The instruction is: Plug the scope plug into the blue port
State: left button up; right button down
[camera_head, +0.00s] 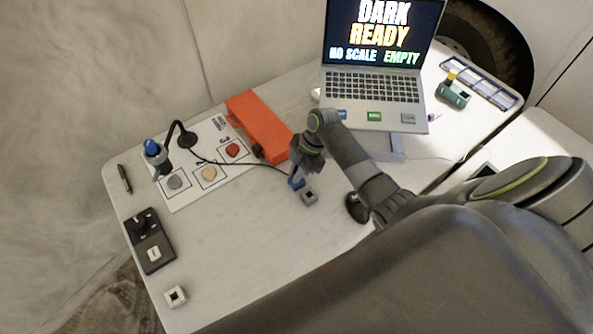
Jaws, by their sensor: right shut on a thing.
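My right gripper (299,183) reaches in from the right and points down over the middle of the table, shut on the scope plug. The plug (297,184) shows as a small blue piece at the fingertips, partly hidden by them. A black cable (250,163) runs from the scope (155,152) to the gripper. A grey block with a dark opening (309,197) is just below the fingertips; I cannot tell whether it touches the plug. The laptop (372,88) has a blue port marking (342,115) on its front edge, apart from the gripper. My left gripper is out of view.
A white sheet with round samples (208,174) lies left. An orange case (260,128) stands behind the gripper. A black control box (150,240) and white block (176,296) are front left. A green device (453,93) is back right. The front middle is clear.

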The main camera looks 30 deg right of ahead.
jog(key=c, duration=1.4)
grip_release()
jog(key=shift+c, duration=0.2)
jog(key=shift+r, duration=0.1)
jog(key=b+v, duration=0.1)
jog(key=v, duration=1.1)
jog(key=shift+s+a, duration=0.1)
jog(key=shift+s, duration=0.05)
